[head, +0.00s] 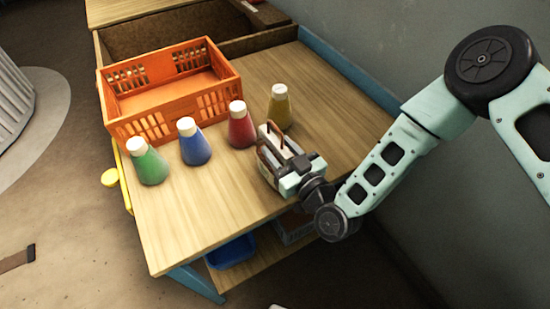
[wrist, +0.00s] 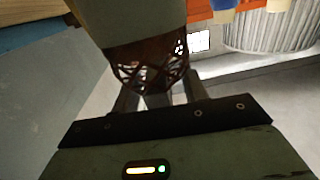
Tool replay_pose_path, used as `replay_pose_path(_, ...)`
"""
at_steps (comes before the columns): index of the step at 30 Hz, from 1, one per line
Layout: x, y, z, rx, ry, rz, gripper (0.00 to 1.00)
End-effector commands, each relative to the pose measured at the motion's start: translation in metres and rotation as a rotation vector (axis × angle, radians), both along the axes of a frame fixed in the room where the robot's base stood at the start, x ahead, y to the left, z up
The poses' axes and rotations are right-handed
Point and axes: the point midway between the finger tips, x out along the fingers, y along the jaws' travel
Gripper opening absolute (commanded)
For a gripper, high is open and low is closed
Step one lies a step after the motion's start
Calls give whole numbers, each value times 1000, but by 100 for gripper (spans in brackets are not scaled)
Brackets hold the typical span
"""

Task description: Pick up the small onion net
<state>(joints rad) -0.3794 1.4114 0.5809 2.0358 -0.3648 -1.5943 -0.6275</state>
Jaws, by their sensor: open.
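The small onion net shows in the wrist view (wrist: 150,62) as a reddish-brown open mesh near the gripper's fingers. A pale block covers its upper part there. In the head view, brown parts of the net (head: 273,133) show at the fingers, mostly hidden by the gripper. My gripper (head: 277,152) is low over the right front part of the wooden table. Its fingers (wrist: 158,95) are open, with the mesh at or between their tips. I cannot tell whether they touch it.
Blue (head: 193,145) and green (head: 148,163) bottles stand further left. An orange crate (head: 170,85) is behind them. The table's front left (head: 190,225) is clear. A wall is at right.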

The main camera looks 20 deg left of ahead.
Motion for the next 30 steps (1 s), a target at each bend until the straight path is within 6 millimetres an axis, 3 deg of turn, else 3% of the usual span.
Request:
replay_pose_path(3, 0, 0, 0, 0, 0, 0, 41)
replay_pose_path(7, 0, 0, 0, 1, -1, 0, 5)
replay_pose_path(8, 0, 0, 0, 1, -1, 0, 0)
replay_pose_path(30, 0, -1, 0, 0, -2, -1, 0)
